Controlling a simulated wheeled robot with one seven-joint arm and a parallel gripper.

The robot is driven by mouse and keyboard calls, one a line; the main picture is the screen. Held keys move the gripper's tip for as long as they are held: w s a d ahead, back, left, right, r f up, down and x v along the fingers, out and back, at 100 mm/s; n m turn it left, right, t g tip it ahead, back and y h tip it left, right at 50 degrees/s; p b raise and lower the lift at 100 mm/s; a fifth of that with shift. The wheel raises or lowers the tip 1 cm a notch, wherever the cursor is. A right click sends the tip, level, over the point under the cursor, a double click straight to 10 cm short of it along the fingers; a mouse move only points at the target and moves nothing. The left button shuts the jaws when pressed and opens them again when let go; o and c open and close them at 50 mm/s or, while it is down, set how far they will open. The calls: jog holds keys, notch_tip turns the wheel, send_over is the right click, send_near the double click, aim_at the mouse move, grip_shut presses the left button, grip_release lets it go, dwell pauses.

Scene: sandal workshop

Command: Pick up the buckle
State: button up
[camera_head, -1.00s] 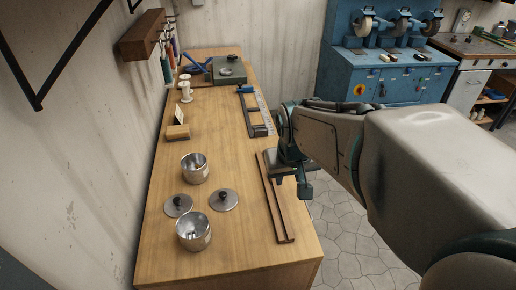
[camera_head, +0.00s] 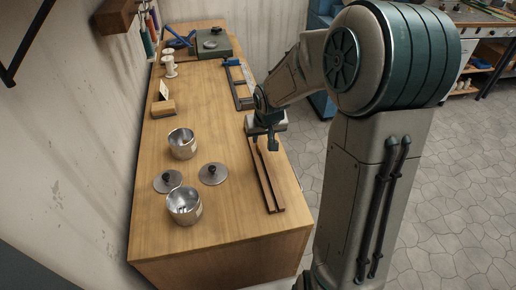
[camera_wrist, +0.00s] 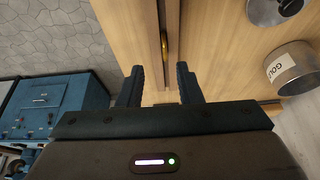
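A small gold-coloured piece, which looks like the buckle (camera_wrist: 164,43), lies at the long narrow wooden tray (camera_wrist: 172,20) in the wrist view. It sits ahead of my gripper (camera_wrist: 160,86), roughly in line with the gap between the fingers. The fingers are apart with nothing between them. In the head view my gripper (camera_head: 272,148) is near the far end of the tray (camera_head: 276,206), above the bench's right edge. I cannot make out the buckle in the head view.
On the bench (camera_head: 225,225), left of the tray, stand two open metal pots, one near (camera_head: 184,207) and one farther (camera_head: 182,144), with two lids (camera_head: 213,174) beside them. The wrist view shows a pot labelled GOLD (camera_wrist: 298,66). A wooden block (camera_head: 163,108) is farther back.

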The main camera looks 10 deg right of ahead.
aim_at(258, 145)
jog(key=shift+a+x, duration=0.15)
jog(key=shift+x, duration=1.45)
jog(key=shift+a+x, duration=0.15)
jog(key=shift+x, duration=1.45)
jog(key=shift+w+r, duration=0.1)
jog(key=shift+w, duration=0.05)
grip_shut()
